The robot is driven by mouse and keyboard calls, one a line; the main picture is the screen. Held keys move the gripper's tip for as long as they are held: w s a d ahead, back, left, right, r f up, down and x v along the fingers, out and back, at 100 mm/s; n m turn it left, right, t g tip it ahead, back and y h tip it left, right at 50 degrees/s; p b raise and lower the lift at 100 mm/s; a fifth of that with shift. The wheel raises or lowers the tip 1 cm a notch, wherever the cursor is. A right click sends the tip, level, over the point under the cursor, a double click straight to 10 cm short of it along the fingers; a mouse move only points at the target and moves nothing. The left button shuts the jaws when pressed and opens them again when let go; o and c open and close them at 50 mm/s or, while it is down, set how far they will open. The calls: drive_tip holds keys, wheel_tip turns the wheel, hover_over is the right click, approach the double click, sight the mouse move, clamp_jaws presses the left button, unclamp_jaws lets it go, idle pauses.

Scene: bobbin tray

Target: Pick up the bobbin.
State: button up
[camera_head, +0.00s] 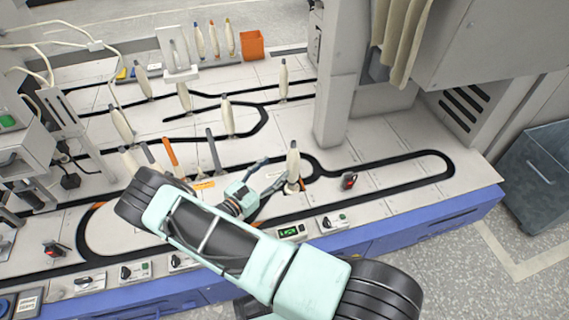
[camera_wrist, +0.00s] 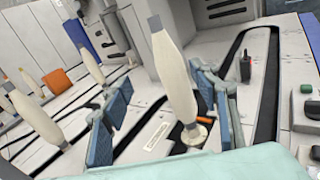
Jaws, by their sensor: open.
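A cream bobbin (camera_head: 293,163) with a grey tip stands upright on the black track, just past my gripper's fingertips in the head view. In the wrist view the same bobbin (camera_wrist: 174,75) appears between the two blue fingers, tilted in the picture, with its round base visible below. My gripper (camera_head: 275,168) is open, its fingers spread apart; it also shows in the wrist view (camera_wrist: 160,80). I see no finger contact with the bobbin, though exact depth is hard to tell.
Several similar bobbins (camera_head: 227,115) stand on the tracks behind and to the left. A black-and-red switch (camera_head: 348,181) sits right of the bobbin. An orange bin (camera_head: 252,45) stands at the back. A grey column (camera_head: 340,80) rises behind; the right tabletop is mostly clear.

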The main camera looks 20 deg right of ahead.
sight(289, 164)
drive_tip(key=shift+n, duration=0.6)
drive_tip(key=d+f, duration=0.1)
drive_tip(key=d, duration=0.1)
drive_tip(key=w+d+f+b, duration=0.1)
drive_tip(key=d+f, duration=0.1)
drive_tip(key=b+x, duration=0.1)
drive_tip(key=x, duration=0.2)
drive_tip(key=b+x, duration=0.1)
drive_tip(key=x, duration=0.2)
drive_tip(key=shift+w+a+r, duration=0.1)
drive_tip(key=shift+r, duration=0.1)
drive_tip(key=c, duration=1.4)
